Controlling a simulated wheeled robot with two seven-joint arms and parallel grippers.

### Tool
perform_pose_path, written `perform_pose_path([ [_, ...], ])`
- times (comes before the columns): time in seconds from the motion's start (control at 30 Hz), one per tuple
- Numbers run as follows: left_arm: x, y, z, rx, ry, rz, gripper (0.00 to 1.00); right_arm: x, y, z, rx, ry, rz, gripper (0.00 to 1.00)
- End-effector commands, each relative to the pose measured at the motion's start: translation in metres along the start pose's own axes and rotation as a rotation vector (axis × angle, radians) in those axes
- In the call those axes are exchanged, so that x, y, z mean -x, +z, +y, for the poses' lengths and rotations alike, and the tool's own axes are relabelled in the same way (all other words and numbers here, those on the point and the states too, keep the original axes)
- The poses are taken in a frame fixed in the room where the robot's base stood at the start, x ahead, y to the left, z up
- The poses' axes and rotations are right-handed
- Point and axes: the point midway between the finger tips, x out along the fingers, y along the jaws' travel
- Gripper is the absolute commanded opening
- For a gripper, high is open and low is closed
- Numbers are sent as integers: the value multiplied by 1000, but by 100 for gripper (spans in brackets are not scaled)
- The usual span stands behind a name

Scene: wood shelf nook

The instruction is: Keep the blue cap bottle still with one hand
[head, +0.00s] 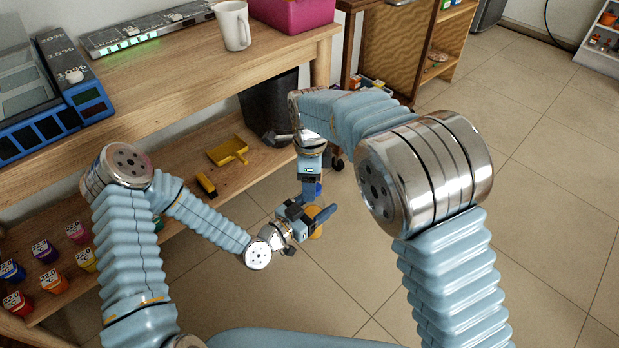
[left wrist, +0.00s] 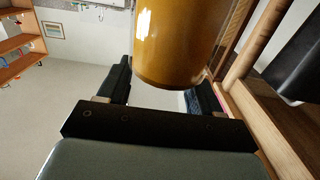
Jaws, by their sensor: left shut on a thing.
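The bottle is amber with a blue cap (head: 318,188). In the head view its amber body (head: 316,235) shows below and behind my left gripper (head: 317,209), which is shut on it. The bottle is held in the air above the tiled floor. In the left wrist view the amber body (left wrist: 178,45) fills the space between the two dark fingers; the cap is out of that view. My right gripper (head: 312,177) points down just above the cap. Its fingertips are small and partly hidden, so I cannot tell whether they touch the cap or how wide they are.
A wooden workbench (head: 200,75) with a white mug (head: 233,25) and a pink box (head: 290,12) stands at left. Its lower shelf (head: 255,165) holds a yellow dustpan (head: 228,151) and small paint pots. A dark bin (head: 268,105) stands behind. The right floor is clear.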

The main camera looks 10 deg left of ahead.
Motion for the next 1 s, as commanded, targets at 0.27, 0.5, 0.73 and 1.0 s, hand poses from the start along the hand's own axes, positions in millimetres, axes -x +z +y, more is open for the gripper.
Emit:
perform_pose_path([
  [0.27,0,-1,0,-1,1,3,0,1,0,0,0,-1,0,15],
  [0.5,0,-1,1,-1,3,3,0,1,-1,-1,56,-3,0,0],
  [0.73,0,-1,2,-1,4,3,0,2,-4,5,698,-4,-4,0],
  [1.0,0,-1,3,-1,7,3,0,2,-13,9,1648,-10,-3,0],
])
